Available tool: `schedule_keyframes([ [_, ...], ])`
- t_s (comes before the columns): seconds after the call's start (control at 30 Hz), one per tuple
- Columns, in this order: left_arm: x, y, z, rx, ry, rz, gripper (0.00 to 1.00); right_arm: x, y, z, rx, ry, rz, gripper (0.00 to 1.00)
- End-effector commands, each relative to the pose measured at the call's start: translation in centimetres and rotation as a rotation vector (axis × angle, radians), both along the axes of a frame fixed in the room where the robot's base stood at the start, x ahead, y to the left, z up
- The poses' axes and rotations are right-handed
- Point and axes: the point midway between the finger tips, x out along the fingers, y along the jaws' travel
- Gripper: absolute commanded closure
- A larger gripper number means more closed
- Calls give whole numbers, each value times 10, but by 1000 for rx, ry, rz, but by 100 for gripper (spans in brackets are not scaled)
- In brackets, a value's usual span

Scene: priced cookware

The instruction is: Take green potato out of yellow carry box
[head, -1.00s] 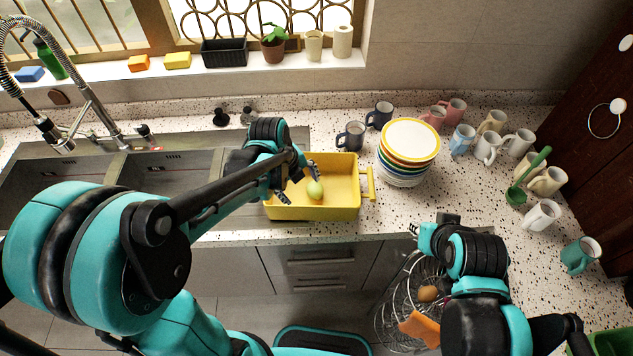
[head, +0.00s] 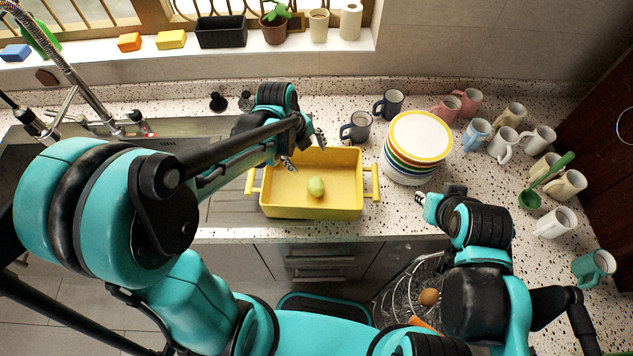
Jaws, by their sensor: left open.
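The box stands on the counter by the sink, with a handle at each side. My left gripper (head: 305,148) is open and empty, over the back left part of the box, behind and above the potato and apart from it. My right gripper (head: 420,204) is at the counter's front edge, right of the box; its fingers are small here and I cannot tell whether they are open.
A stack of plates (head: 420,140) stands close to the box's right, with a dark mug (head: 356,127) behind the box. Several mugs fill the right counter. A wire basket (head: 405,290) holding a brown round item (head: 428,297) is below the counter's front edge.

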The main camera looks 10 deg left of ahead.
Motion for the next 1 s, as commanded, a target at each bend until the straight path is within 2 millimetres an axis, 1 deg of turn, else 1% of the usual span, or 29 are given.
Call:
schedule_keyframes([
  [0.03,0,0,-5,0,0,0,26,0,0,-5,0,0,0,74],
  [0.27,0,0,-14,0,0,0,26,0,0,-14,0,0,0,74],
  [0.47,0,0,-28,0,0,0,26,0,0,-28,0,0,0,74],
  [0.87,-1,0,-85,0,0,0,26,-1,0,-86,0,0,0,74],
  [1.0,-1,0,-97,0,0,0,26,-1,0,-97,0,0,0,74],
])
